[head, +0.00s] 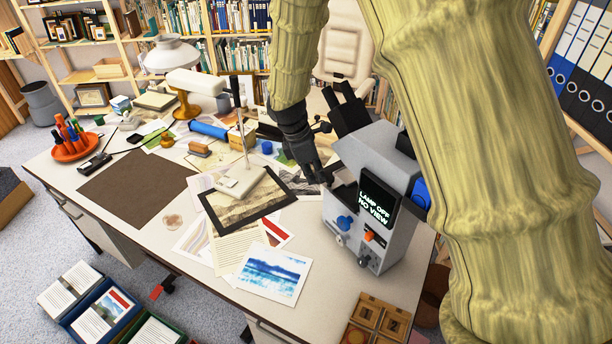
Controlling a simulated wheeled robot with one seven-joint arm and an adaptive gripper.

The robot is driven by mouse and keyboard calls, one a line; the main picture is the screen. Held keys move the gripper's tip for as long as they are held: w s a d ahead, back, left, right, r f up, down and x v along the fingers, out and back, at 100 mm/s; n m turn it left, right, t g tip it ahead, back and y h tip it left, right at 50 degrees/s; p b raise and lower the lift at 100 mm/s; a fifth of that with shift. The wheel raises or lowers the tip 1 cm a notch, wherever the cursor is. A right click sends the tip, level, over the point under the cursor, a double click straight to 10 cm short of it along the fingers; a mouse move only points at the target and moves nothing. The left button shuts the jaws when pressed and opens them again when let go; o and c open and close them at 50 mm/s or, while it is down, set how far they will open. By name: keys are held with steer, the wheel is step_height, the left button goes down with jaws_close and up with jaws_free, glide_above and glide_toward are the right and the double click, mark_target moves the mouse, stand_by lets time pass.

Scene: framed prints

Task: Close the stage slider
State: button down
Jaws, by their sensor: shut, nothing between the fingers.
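A grey viewer device (373,153) with black eyepieces stands at the right end of the desk. Its dark screen (377,204) reads "LAMP OFF NO VIEW". A dark recess or stage area (345,194) shows on its left side, below the head; I cannot clearly make out the slider or how far it is out. My gripper (322,179) is shut and empty. It points down just left of the device, with its tips close to the stage area; I cannot tell whether they touch. The gripper covers part of the device's left side.
A framed print (270,193) with a small stand (241,181) on it lies left of the device. Loose prints, including a blue one (272,272), lie in front. A wooden tray (376,318) sits at the front corner. A lamp (190,82) stands behind. A brown mat (137,188) is bare.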

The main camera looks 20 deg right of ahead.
steer(key=shift+d, duration=0.2)
